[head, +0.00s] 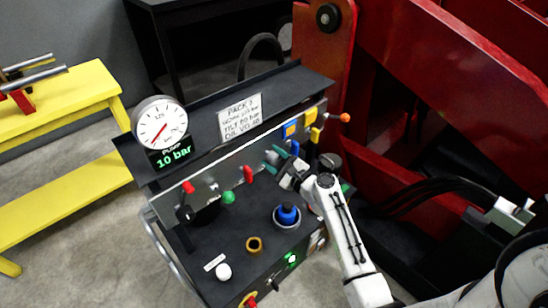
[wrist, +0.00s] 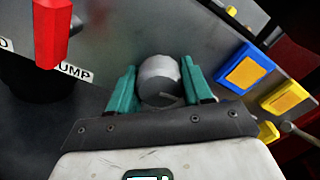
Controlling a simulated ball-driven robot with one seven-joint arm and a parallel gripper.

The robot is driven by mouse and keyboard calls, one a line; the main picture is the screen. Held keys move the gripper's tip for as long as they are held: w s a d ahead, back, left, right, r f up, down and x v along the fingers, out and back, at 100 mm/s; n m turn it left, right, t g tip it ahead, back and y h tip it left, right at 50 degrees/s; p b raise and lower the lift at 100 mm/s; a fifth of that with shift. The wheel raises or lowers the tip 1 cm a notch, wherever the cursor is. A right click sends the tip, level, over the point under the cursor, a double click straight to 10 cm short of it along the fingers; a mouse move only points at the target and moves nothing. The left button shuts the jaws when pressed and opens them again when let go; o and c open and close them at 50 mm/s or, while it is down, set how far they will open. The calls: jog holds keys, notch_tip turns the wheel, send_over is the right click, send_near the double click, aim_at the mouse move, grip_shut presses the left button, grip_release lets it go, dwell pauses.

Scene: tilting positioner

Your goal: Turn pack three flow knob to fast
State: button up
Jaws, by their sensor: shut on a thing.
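A grey round knob (wrist: 158,76) with a thin mark on its face sits on the grey front panel. My gripper (wrist: 161,92) has its two teal fingers on either side of this knob and is shut on it. In the head view my gripper (head: 281,158) reaches the panel near its middle, below the white sign (head: 240,117) that reads PACK 3. The knob is mostly hidden by the fingers there. I cannot read any slow or fast marking by the knob.
A red handle (wrist: 52,30) stands left of the knob by a PUMP label. Blue (wrist: 244,70) and yellow (wrist: 288,97) blocks are to the right. A gauge (head: 159,122) above a 10 bar display is at the console's left. Red steelwork (head: 450,60) rises at right.

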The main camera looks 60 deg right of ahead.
jog(key=shift+s+d+f, duration=0.1)
jog(key=shift+f, duration=0.05)
jog(key=o, duration=1)
jog(key=shift+o, duration=0.2)
jog(key=v, duration=1)
jog(key=shift+s+b, duration=0.3)
jog(key=shift+s, duration=0.05)
